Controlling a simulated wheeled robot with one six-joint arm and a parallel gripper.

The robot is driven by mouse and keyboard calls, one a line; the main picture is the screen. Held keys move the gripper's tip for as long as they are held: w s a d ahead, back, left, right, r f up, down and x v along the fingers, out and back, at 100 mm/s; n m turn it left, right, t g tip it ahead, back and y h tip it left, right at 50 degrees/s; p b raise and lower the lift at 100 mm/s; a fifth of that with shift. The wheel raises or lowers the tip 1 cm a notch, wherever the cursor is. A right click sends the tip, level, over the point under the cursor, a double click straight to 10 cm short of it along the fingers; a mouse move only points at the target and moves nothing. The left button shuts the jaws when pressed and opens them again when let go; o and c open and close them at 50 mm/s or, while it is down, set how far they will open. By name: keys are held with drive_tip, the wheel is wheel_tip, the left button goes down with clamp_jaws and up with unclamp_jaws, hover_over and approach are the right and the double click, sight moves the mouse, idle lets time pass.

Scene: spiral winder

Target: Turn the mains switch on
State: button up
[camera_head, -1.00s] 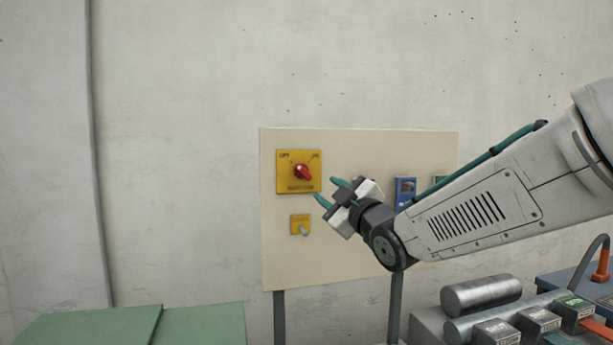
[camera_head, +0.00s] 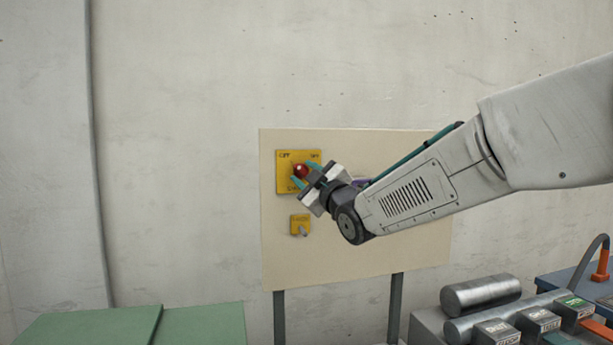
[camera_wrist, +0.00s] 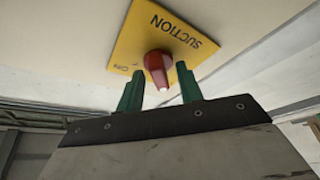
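A red knob (camera_head: 301,170) sits on a yellow plate (camera_head: 284,185) with OFF at its upper left and another small label at its upper right. In the wrist view the plate (camera_wrist: 135,38) reads SUCTION; I see no plate marked mains. My gripper (camera_head: 302,177) is at the knob, with its teal fingers apart. In the wrist view the open fingers (camera_wrist: 160,72) stand on either side of the lower part of the red knob (camera_wrist: 157,64), with a gap showing on each side. I cannot tell which label the knob points to.
The cream panel (camera_head: 350,250) stands on grey posts before a concrete wall. A smaller yellow plate with a grey toggle (camera_head: 301,226) is below. My arm hides most of the panel's right side. Metal rollers (camera_head: 480,294) and green tops (camera_head: 90,327) lie below.

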clamp_jaws()
drive_tip(key=shift+f+m, duration=0.1)
drive_tip(key=shift+m, duration=0.4)
drive_tip(key=m+t+h, duration=0.1)
drive_tip(key=m, duration=0.2)
drive_tip(key=shift+a+f+m+t, duration=0.1)
drive_tip(key=shift+m+t, duration=0.2)
drive_tip(key=m+t+h, duration=0.1)
drive_tip(key=m+h, duration=0.1)
drive_tip(key=m, duration=0.2)
drive_tip(key=m+t+h, duration=0.1)
drive_tip(key=m+h, duration=0.1)
drive_tip(key=m, duration=0.2)
drive_tip(key=shift+a, duration=0.15)
drive_tip(key=m+h, duration=0.1)
drive_tip(key=m, duration=0.2)
drive_tip(key=m+h, duration=0.2)
drive_tip(key=m, duration=0.1)
drive_tip(key=shift+s+a+m, duration=0.1)
drive_tip(key=shift+m, duration=0.2)
drive_tip(key=shift+a+m+g+h, duration=0.15)
drive_tip(key=shift+m+h, duration=0.65)
drive_tip(key=shift+m, duration=0.75)
drive_tip(key=shift+d+m+g+h, duration=0.15)
drive_tip(key=shift+m+h, duration=0.65)
drive_tip(key=shift+m, duration=0.75)
drive_tip(key=shift+a, duration=0.1)
